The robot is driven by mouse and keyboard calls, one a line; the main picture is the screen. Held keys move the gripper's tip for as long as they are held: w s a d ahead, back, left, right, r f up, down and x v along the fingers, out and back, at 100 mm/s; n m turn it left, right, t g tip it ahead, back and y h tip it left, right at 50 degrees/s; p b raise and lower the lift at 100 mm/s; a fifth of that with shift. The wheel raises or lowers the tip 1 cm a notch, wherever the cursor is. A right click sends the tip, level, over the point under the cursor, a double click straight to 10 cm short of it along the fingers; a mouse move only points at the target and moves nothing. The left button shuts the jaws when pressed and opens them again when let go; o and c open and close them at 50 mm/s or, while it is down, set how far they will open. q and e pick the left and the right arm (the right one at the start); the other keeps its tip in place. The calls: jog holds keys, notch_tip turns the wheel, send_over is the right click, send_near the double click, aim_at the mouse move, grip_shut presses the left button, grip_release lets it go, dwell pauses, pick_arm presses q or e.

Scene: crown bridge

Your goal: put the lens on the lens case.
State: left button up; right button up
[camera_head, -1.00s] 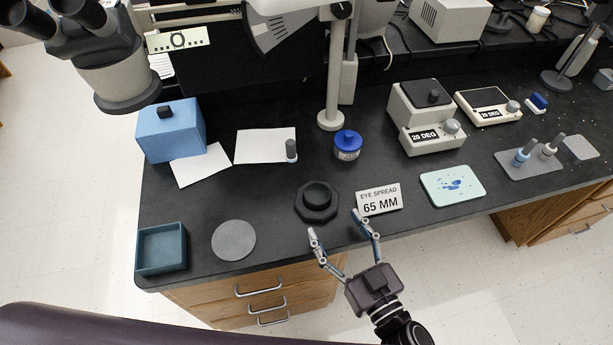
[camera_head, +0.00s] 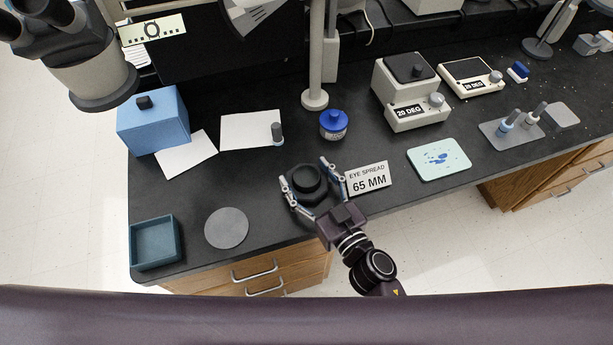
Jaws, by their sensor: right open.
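A dark round piece (camera_head: 307,178), perhaps the lens, sits on a black octagonal base on the bench near its front edge. I cannot tell for sure which thing is the lens case. My right gripper (camera_head: 304,171) is open, with one finger on the left and one on the right of the dark round piece. The fingers cover parts of the octagonal base, and I cannot tell whether they touch it. My left gripper is not in view.
A sign reading 65 MM (camera_head: 368,180) stands just right of the gripper. A grey disc (camera_head: 227,228), a teal open tray (camera_head: 137,262) and a blue box (camera_head: 153,125) are to the left. A blue-capped jar (camera_head: 333,125) stands behind. A pale green mat (camera_head: 425,172) lies right.

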jog(key=c, duration=1.5)
jog(key=shift+r, duration=0.15)
notch_tip(320, 180, up, 10)
jog(key=p, duration=0.5)
jog(key=shift+p, duration=0.35)
notch_tip(320, 180, up, 8)
jog(key=r+p, duration=0.1)
jog(key=p, duration=0.2)
send_over(306, 176)
jog(key=d+r+m+h, duration=0.2)
jog(key=d, duration=0.4)
jog(key=s+d+r+m+t+h, duration=0.1)
jog(key=d+r+m+h, duration=0.1)
jog(key=d, duration=0.4)
jog(key=s+d+r+m+t+h, duration=0.1)
jog(key=d+r+h, duration=0.1)
jog(key=d+h, duration=0.2)
jog(key=shift+s+d+r+m, duration=0.1)
jog(key=shift+d+r+m, duration=0.1)
jog(key=shift+d, duration=0.6)
jog(key=shift+s+d+r+m, duration=0.1)
jog(key=shift+d+r+m, duration=0.1)
jog(key=shift+d, duration=0.55)
